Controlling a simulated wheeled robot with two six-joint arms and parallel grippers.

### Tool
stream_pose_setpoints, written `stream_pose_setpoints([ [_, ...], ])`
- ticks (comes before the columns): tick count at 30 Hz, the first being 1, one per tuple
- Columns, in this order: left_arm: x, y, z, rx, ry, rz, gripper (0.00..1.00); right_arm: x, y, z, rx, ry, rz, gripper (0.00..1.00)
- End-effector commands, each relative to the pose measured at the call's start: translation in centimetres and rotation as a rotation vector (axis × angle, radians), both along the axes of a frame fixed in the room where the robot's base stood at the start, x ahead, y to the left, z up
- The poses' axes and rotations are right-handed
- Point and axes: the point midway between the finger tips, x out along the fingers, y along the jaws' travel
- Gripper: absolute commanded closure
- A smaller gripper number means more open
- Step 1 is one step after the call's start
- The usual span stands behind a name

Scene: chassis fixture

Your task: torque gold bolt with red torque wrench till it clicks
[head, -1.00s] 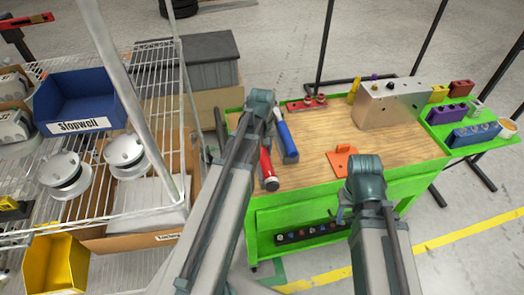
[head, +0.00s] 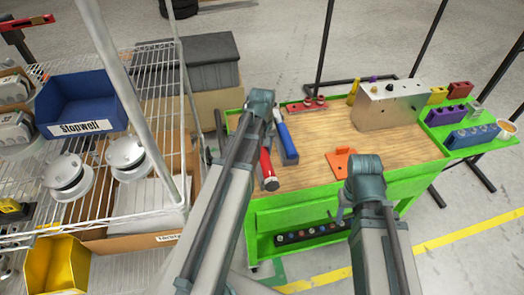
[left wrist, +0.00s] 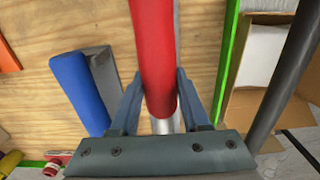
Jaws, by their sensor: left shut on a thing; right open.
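The red torque wrench (head: 267,163) lies at the left end of the wooden tabletop, beside a blue-handled tool (head: 286,137). My left gripper (left wrist: 158,88) is shut on the red wrench, with one finger on each side of its handle (left wrist: 152,45) in the left wrist view. In the head view my left arm hides part of the wrench and the fingertips. My right gripper (head: 342,207) is open and empty at the front edge of the table, near an orange bracket (head: 341,161). A metal chassis box (head: 388,108) stands at the back right. I cannot make out a gold bolt.
The green-edged table has purple (head: 446,116) and blue (head: 474,135) holders at the right. A red rack (head: 307,103) lies at the back. A wire shelf with a blue bin (head: 80,100) stands at the left. The tabletop's middle is mostly clear.

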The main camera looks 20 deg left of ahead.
Motion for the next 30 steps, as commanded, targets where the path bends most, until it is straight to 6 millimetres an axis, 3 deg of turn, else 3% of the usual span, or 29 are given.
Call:
stream_pose_setpoints([
  [24, 0.0, 0.0, 5.9, 0.001, -0.001, 0.0, 1.0, 0.0, 0.0, 5.9, 0.0, 0.0, 0.0, 0.5],
  [30, 0.0, 0.0, 6.1, 0.001, -0.001, 0.0, 1.0, 0.0, 0.0, 6.1, 0.0, 0.0, 0.0, 0.5],
])
